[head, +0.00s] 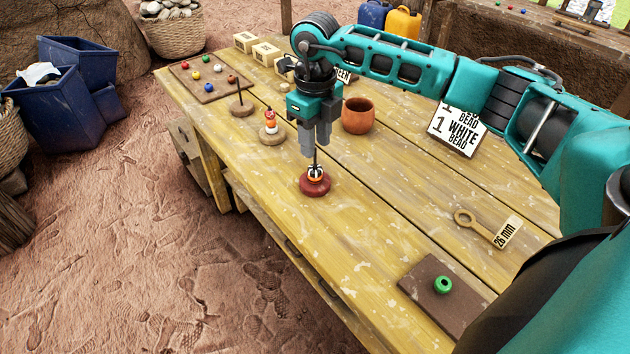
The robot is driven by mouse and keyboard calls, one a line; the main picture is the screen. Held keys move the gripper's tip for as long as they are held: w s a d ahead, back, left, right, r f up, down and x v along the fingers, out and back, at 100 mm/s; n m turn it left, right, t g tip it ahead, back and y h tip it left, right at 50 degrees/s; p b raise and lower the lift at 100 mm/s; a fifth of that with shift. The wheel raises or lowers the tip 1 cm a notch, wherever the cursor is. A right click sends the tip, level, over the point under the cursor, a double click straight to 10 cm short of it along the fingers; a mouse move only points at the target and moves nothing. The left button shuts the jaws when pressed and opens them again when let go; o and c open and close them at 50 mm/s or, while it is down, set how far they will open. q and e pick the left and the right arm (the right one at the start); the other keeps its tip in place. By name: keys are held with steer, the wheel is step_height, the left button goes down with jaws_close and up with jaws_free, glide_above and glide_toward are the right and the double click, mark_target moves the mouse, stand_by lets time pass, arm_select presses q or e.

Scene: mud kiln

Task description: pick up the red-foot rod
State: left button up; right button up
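The red-foot rod stands upright on the wooden table, its round dark red foot (316,187) flat on or very close to the boards. An orange bead and a white bead with dark marks (315,173) sit low on its thin dark rod. My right gripper (316,149) points straight down over it, with its grey fingers at the upper part of the rod. The rod's top is hidden by the fingers. Whether they press on it or stand apart from it does not show. My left gripper is out of view.
Two other rods (271,133) (241,104) with wooden feet stand behind to the left, near a bead board (209,87). A terracotta cup (358,116) and a sign (457,129) are to the right. A green bead (443,285) lies on a dark board. The table's front edge is close.

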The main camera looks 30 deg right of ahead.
mark_target(315, 168)
step_height(315, 168, down, 4)
steer(key=shift+r, duration=0.15)
jaws_close()
stand_by(0.3)
stand_by(1.1)
